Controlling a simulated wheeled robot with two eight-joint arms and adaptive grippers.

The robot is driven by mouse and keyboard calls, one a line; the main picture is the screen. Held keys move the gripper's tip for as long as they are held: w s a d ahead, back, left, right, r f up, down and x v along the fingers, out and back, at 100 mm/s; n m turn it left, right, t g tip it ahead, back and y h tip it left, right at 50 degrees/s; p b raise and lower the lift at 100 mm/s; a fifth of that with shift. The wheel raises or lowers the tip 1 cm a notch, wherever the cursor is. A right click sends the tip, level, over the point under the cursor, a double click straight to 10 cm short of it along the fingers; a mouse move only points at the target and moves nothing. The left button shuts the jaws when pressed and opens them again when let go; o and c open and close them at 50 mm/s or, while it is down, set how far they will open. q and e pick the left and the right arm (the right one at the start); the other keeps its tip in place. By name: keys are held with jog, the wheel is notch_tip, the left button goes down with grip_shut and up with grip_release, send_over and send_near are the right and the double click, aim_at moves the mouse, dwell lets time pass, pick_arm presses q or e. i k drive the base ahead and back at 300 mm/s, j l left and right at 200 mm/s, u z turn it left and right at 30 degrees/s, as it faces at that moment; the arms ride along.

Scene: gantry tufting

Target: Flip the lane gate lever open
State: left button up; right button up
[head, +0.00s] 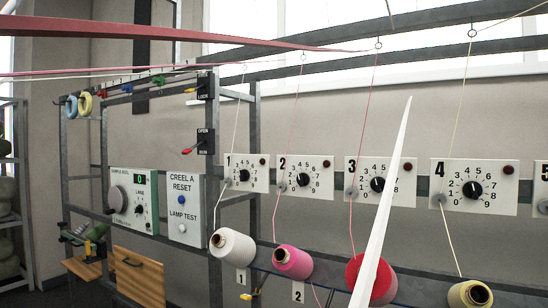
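A dark plate (205,141) marked OPEN above and RUN below is on the grey frame left of the numbered dials. A small lever with a red handle (187,151) sticks out from it to the left, tilted down toward the lower left. Above it is another dark plate (206,87) marked LOCK, with a yellow-handled lever (190,90). No label in view says lane gate, so I cannot tell for sure which lever is meant. Neither of my grippers can be made out in the head view.
A white tapered shape (385,225) rises in front of the red yarn cone (379,281). Several yarn cones, including a white one (233,247), stand below numbered dial panels (246,173). A control box (134,200) and CREEL A RESET panel (184,208) sit left. Thin yarns run upward.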

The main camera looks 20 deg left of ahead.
aim_at(186, 152)
jog(key=j+u, duration=0.1)
jog(key=u, duration=0.25)
jog(key=j+u, duration=0.1)
jog(key=u, duration=0.3)
jog(key=j+u, duration=0.1)
jog(key=u, duration=0.25)
jog(key=k, duration=0.05)
